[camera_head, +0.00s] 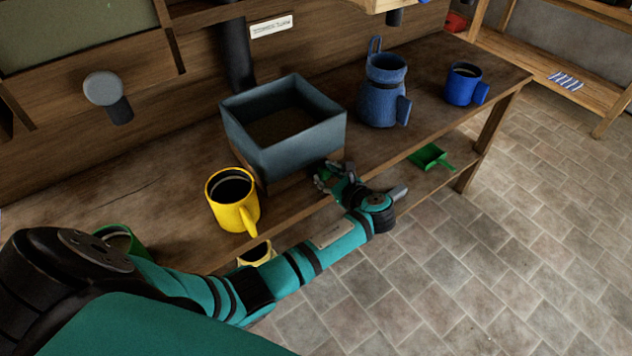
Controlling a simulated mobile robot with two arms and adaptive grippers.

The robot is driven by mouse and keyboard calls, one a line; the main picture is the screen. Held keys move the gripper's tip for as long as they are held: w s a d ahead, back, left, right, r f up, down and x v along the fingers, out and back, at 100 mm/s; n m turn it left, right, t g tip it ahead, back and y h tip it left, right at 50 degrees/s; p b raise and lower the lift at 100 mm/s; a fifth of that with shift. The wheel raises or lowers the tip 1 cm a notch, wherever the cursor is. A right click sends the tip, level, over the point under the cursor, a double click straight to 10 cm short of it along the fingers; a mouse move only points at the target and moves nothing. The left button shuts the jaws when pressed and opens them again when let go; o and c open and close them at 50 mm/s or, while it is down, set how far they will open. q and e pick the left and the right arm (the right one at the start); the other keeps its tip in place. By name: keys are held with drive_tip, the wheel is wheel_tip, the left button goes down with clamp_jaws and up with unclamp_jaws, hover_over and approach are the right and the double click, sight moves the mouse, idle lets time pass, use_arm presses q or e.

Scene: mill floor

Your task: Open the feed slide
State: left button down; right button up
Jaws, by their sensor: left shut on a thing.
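My left arm reaches in from the lower left across the front of the bench. My left gripper (328,177) is at the bench's front edge, by the lower right front of a grey-blue open box (285,150). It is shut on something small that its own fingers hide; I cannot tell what. No part is clearly recognisable as the feed slide. The box sits below a dark vertical pipe (236,55) with a small white label (271,27) beside it. A round grey knob (103,89) sticks out from the wooden front at left. My right gripper is not in view.
A yellow mug (231,205) stands left of the box, close above my arm. A blue jug (384,93) and a blue mug (463,84) stand to the right. A green scoop (430,157) lies on the lower shelf. The tiled floor (520,250) at right is clear.

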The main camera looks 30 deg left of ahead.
use_arm(q)
drive_tip(key=c, duration=0.9)
unclamp_jaws()
drive_tip(key=shift+c, duration=0.2)
drive_tip(key=v, duration=1.2)
drive_tip(key=shift+f, duration=0.15)
drive_tip(key=s+f+n+g+h, duration=0.2)
drive_tip(key=s+f+h, duration=0.35)
drive_tip(key=f, duration=1.05)
drive_tip(key=s+f+n+g+h, duration=0.15)
drive_tip(key=s+f, duration=0.65)
drive_tip(key=f, duration=0.8)
drive_tip(key=s+a+f+n+h, duration=0.1)
drive_tip(key=s+f+n, duration=0.3)
drive_tip(key=s, duration=0.6)
drive_tip(key=s+a+f+n+g+h, duration=0.1)
drive_tip(key=s+f+n, duration=0.4)
drive_tip(key=s, duration=0.6)
drive_tip(key=s+a+f+n+g+h, duration=0.1)
drive_tip(key=s+f+n, duration=0.4)
drive_tip(key=s, duration=0.5)
wheel_tip(320, 180, down, 2)
drive_tip(key=shift+s+a+f+h, duration=0.1)
drive_tip(key=shift+s+a+h, duration=0.15)
drive_tip(key=shift+h, duration=0.65)
